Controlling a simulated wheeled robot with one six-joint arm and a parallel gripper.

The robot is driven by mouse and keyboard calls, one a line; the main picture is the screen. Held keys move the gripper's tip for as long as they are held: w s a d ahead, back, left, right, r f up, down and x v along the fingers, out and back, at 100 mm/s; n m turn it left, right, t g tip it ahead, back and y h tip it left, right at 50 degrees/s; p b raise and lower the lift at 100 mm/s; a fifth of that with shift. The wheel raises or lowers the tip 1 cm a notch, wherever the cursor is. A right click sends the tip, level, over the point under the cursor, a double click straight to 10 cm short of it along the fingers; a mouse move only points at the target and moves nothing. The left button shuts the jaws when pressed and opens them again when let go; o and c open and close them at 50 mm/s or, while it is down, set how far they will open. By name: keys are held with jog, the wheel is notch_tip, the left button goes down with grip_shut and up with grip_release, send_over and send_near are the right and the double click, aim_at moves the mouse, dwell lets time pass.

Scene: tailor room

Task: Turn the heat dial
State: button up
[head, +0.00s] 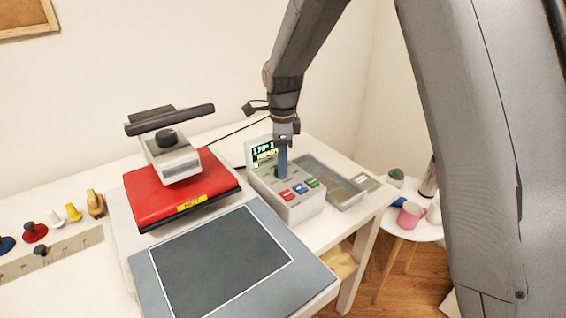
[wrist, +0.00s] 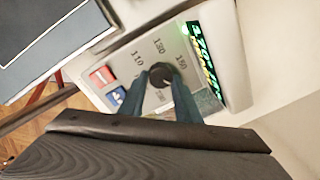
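The heat dial (wrist: 160,73) is a small round black knob on the pale control box (head: 302,208). Printed numbers such as 110, 130 and 150 ring it in the wrist view. My gripper (head: 282,175) points down at the box top, with blue fingers. In the wrist view my gripper (wrist: 160,77) has one finger on each side of the dial, apparently closed against it. The head view hides the dial behind the fingers. The lit display (head: 264,152) stands at the back of the box; its green and yellow text is hard to read exactly.
Red and blue buttons (head: 287,195) sit close in front of the fingers. A red heat press (head: 160,200) with a black handle stands to the left, its grey plate (head: 225,262) in front. A shallow tray (head: 330,183) lies right of the box. A stool (head: 395,222) holds a pink mug.

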jog(key=c, duration=0.5)
